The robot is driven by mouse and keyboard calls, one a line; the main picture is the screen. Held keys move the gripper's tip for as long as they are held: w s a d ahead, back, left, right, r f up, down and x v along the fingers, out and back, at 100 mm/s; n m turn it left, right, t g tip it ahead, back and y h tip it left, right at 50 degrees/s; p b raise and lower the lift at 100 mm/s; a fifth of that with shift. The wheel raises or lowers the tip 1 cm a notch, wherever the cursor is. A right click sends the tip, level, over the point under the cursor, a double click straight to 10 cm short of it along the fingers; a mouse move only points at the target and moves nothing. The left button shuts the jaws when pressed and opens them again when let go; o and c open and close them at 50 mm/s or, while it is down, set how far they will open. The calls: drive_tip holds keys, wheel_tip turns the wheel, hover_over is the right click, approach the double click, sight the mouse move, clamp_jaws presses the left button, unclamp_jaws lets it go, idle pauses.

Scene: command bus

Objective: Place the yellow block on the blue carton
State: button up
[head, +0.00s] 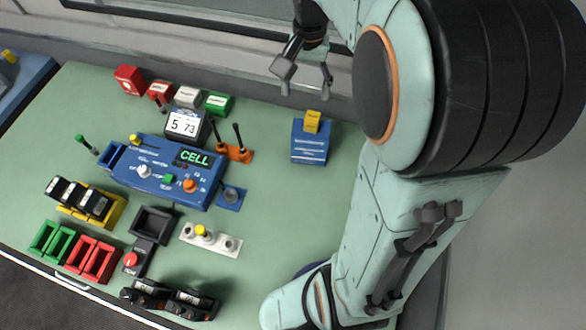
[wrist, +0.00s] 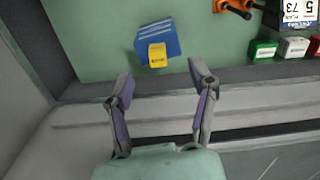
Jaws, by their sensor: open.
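The yellow block (head: 312,121) sits on top of the blue carton (head: 309,147), near the carton's far edge, on the right part of the green table. In the wrist view the yellow block (wrist: 157,55) shows on the blue carton (wrist: 158,37), just beyond my fingers. My gripper (head: 303,90) is open and empty, behind and above the carton in the head view. In the wrist view my gripper's fingers (wrist: 164,82) are spread wide, with the block apart from them.
A blue console (head: 165,172) and a display box (head: 184,124) stand left of the carton. Orange-based levers (head: 236,153) are nearer to it. Red, white and green boxes (head: 188,97) line the back. The table (head: 280,205) is clear in front of the carton.

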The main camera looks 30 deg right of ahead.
drive_tip(key=s+a+f+n, duration=0.1)
drive_tip(key=s+a+n, duration=0.3)
drive_tip(key=s+a, duration=0.2)
drive_tip(key=s+a+f+n, duration=0.1)
drive_tip(key=s+a+n, duration=0.3)
drive_tip(key=s, duration=0.7)
drive_tip(key=shift+s+a+f+n+y, duration=0.2)
drive_tip(key=shift+a+f+n+y, duration=0.1)
drive_tip(key=shift+a, duration=0.8)
